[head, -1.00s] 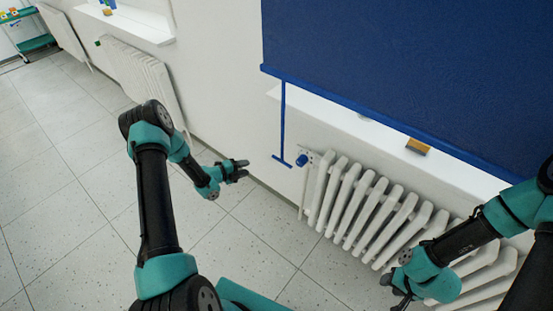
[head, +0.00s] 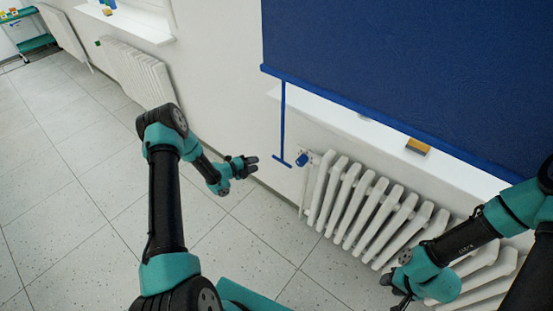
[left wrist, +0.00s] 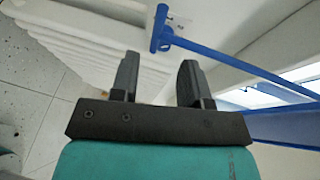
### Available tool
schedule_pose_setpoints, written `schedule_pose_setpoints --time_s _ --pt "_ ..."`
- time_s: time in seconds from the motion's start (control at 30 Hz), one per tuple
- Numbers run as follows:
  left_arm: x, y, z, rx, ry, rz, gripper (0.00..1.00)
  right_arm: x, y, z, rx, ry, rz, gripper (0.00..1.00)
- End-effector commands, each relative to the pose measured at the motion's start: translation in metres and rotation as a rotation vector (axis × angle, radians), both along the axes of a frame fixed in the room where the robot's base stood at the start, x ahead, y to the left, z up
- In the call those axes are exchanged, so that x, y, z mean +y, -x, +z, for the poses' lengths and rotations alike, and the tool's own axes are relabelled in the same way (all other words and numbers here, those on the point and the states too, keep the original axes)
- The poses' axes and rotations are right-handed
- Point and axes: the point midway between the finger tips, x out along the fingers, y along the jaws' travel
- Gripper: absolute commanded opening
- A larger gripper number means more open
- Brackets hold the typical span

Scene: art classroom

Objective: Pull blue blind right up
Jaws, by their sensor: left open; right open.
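The blue blind (head: 400,70) hangs over the window in the head view, its bottom edge a little above the sill. A blue pull cord (head: 282,125) with a short crossbar handle (head: 282,161) hangs from its lower left corner. My left gripper (head: 253,166) is open and empty, a little left of the handle and apart from it. In the left wrist view, the handle (left wrist: 160,28) is beyond the two open fingers (left wrist: 157,75) of my left gripper, near the top. My right gripper (head: 392,288) is low at the right, in front of the radiator; its fingers are partly hidden.
A yellow-brown block (head: 417,146) lies on the white sill (head: 345,118). The tiled floor (head: 70,200) at left is clear.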

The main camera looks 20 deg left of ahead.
Motion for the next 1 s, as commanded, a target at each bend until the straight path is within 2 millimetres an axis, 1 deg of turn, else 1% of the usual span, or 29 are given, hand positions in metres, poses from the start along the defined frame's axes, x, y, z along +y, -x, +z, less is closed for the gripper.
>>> schedule_pose_setpoints --time_s 0.1,0.5,0.6,0.8,1.0 --pt "-0.014 -0.017 -0.004 0.0 0.0 -0.003 0.42 0.0 0.0 0.0 0.0 0.0 0.0 0.43" --pt "-0.055 -0.069 -0.016 -0.001 -0.001 -0.001 0.42 0.0 0.0 0.0 0.0 0.0 0.0 0.43" --pt "-0.062 -0.079 -0.019 -0.001 -0.002 0.0 0.42 0.0 0.0 0.0 0.0 0.0 0.0 0.43" --pt "-0.07 -0.09 -0.021 -0.001 -0.001 0.001 0.42 0.0 0.0 0.0 0.0 0.0 0.0 0.43" --pt "-0.071 -0.091 -0.021 0.0 0.0 0.001 0.42 0.0 0.0 0.0 0.0 0.0 0.0 0.43"
